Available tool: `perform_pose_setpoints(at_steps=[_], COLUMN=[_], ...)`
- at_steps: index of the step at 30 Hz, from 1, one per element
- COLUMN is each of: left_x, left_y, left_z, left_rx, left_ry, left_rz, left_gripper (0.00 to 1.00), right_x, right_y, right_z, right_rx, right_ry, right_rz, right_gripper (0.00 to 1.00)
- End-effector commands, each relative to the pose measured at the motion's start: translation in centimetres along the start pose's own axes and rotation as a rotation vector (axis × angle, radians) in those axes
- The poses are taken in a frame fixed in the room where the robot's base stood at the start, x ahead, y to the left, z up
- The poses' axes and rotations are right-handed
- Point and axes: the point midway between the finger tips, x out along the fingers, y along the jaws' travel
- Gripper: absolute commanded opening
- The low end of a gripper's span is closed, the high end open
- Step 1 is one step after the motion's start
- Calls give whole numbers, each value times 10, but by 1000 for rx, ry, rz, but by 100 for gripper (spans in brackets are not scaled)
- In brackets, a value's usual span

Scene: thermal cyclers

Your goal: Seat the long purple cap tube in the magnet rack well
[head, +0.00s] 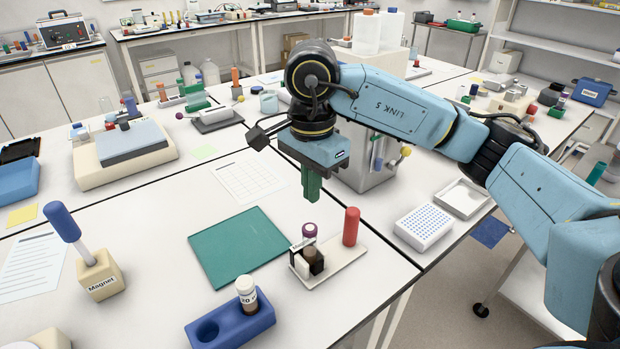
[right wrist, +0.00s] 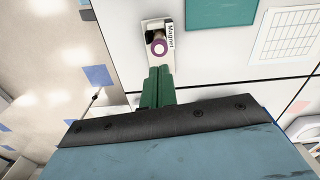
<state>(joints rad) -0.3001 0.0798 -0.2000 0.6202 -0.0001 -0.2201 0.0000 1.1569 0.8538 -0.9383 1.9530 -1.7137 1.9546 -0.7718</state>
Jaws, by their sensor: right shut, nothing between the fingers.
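The tube with the purple cap (head: 309,231) stands upright at the magnet rack (head: 345,259), a pale base with a black holder. Its cap shows as a purple ring in the right wrist view (right wrist: 159,47), beside the "Magnet" label. How deep it sits in the well is hidden. My right gripper (head: 311,197) has green fingers pressed together, empty, pointing down above the table. The fingers are apart from the cap; they also show in the right wrist view (right wrist: 160,72). My left gripper is out of view.
A red cylinder (head: 351,227) stands upright on the rack's base. A green mat (head: 238,246) lies to the left. A blue holder (head: 232,322) with a white-capped vial (head: 246,294) is in front.

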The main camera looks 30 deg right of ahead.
Motion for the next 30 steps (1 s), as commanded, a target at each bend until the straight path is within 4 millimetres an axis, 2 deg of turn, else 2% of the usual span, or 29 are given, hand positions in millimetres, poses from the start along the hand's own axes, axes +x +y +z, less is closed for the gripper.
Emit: perform_pose_setpoints(at_steps=[1, 30], left_x=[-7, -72], left_y=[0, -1], left_z=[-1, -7], left_rx=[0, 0], left_ry=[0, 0], left_rz=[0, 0], left_gripper=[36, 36], right_x=[-3, -1], right_y=[0, 0], right_z=[0, 4], right_rx=[95, 1988], right_ry=[0, 1], right_rz=[1, -1], right_gripper=[0, 0])
